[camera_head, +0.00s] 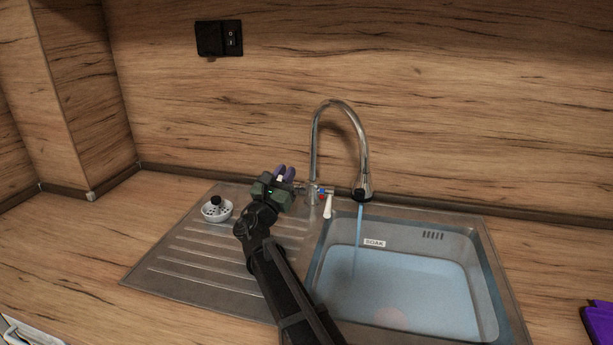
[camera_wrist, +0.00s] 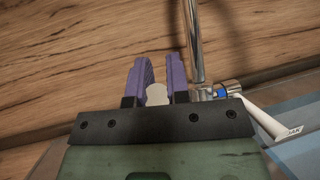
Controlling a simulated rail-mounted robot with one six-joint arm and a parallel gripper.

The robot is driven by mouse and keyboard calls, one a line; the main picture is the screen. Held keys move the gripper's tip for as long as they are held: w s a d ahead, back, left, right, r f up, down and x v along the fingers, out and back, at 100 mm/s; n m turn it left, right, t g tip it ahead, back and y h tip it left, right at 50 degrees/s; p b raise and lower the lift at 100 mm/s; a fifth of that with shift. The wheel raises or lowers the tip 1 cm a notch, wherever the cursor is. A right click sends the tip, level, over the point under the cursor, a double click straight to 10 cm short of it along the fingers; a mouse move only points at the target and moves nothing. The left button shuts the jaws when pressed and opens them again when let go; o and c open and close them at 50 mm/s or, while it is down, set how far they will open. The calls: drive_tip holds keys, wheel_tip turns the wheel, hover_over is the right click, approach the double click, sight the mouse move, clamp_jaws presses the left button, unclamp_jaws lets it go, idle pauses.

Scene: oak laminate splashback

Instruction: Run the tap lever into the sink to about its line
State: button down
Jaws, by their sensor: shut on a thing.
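The chrome swan-neck tap (camera_head: 314,150) stands behind the sink, with a blue-tinted stream (camera_head: 358,240) running from its nozzle. My gripper (camera_head: 285,172) is at the left of the tap base, its purple fingers shut on the tap lever, whose pale rounded end (camera_wrist: 157,95) shows between them in the wrist view. The rest of the lever is mostly hidden by the gripper. The sink (camera_head: 482,250) holds bluish water (camera_head: 420,290). A "SOAK" label (camera_head: 374,243) is on the back wall, just above the water surface; I cannot tell the exact gap.
A white tag (camera_head: 328,207) hangs at the tap base, also in the wrist view (camera_wrist: 270,122). A white strainer dish (camera_head: 217,211) with a black knob sits on the ribbed drainer (camera_head: 190,262). A purple item (camera_head: 599,324) lies at the right edge. A black socket (camera_head: 219,39) is on the splashback.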

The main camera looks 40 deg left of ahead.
drive_tip(key=c, duration=1.1)
unclamp_jaws()
drive_tip(key=shift+s+d+f, duration=0.1)
drive_tip(key=shift+s+f, duration=0.15)
drive_tip(key=shift+s, duration=0.1)
drive_tip(key=s+d+b, duration=0.1)
drive_tip(key=s+d, duration=0.1)
drive_tip(key=s, duration=1.2)
drive_tip(key=shift+f, duration=0.35)
drive_tip(key=shift+w+d, duration=0.1)
